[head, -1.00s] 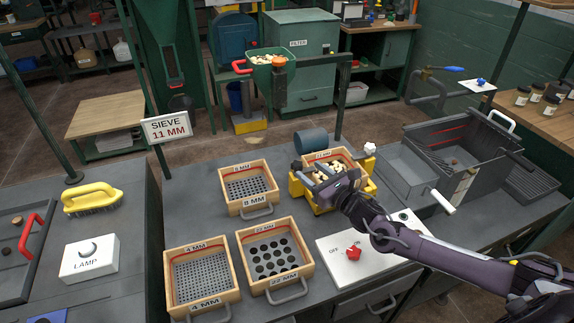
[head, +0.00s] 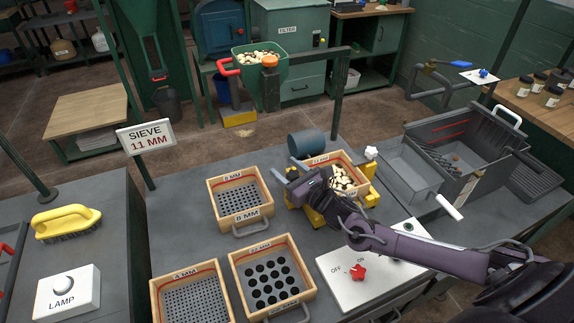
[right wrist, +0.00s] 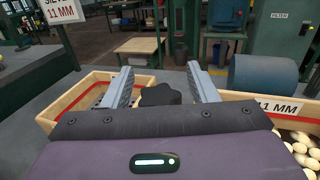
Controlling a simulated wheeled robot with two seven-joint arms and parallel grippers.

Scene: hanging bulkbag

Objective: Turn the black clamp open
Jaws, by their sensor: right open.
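The black clamp (right wrist: 160,94) is a dark lobed knob in the right wrist view, between the two grey fingers of my right gripper (right wrist: 163,85). The fingers are apart, one on each side of it; I cannot tell whether they touch it. In the head view my right gripper (head: 287,171) is at the left side of the yellow shaker frame (head: 296,220), and it hides the black clamp there. The 11 MM sieve (head: 318,159) sits in this frame and holds pale beans (head: 343,180). My left gripper is not in view.
A blue-grey cylinder (head: 307,144) lies just behind the sieve. The 8 MM sieve (head: 212,202) stands to the left, other sieves in front. A white knob (head: 371,152) is at the frame's right. A switch panel with a red knob (head: 358,272) lies below my right arm.

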